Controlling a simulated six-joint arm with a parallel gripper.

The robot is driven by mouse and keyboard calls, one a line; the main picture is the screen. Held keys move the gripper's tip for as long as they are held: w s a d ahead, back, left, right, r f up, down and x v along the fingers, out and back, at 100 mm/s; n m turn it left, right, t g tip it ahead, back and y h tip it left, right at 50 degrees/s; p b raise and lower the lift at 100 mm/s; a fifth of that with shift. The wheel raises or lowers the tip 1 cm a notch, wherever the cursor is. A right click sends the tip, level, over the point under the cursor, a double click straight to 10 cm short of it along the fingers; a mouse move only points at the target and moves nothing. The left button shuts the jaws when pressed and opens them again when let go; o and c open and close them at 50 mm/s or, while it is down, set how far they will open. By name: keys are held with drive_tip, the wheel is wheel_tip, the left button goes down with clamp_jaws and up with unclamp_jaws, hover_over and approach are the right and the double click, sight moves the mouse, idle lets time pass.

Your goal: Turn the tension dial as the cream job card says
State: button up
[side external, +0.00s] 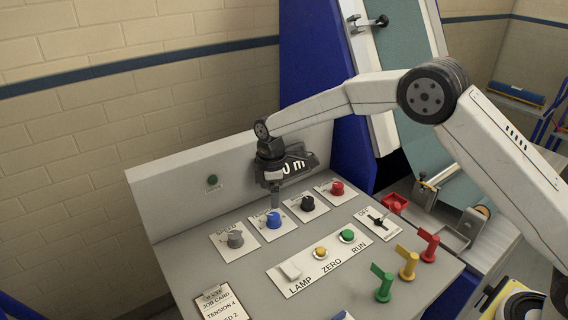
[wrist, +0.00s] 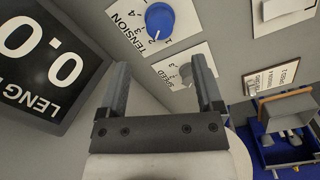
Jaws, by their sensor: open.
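The blue tension dial (side external: 272,220) sits on a white numbered plate, and shows at the top of the wrist view (wrist: 159,20). Its pale mark points toward the low numbers, seemingly near 1; I cannot tell exactly. My gripper (side external: 274,197) is open and empty, pointing down above and close to the blue dial in the side view. In the wrist view my gripper's fingers (wrist: 160,75) stand apart, below the dial.
The grey speed dial (side external: 235,240) is left of the blue dial, the black (side external: 308,203) and red (side external: 337,188) dials right. The dark length display (wrist: 38,55) is close by. Push buttons (side external: 321,253) and coloured levers (side external: 408,264) stand in front.

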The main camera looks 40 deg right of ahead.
sight(273, 215)
drive_tip(key=shift+f, duration=0.1)
drive_tip(key=shift+f, duration=3.8)
clamp_jaws()
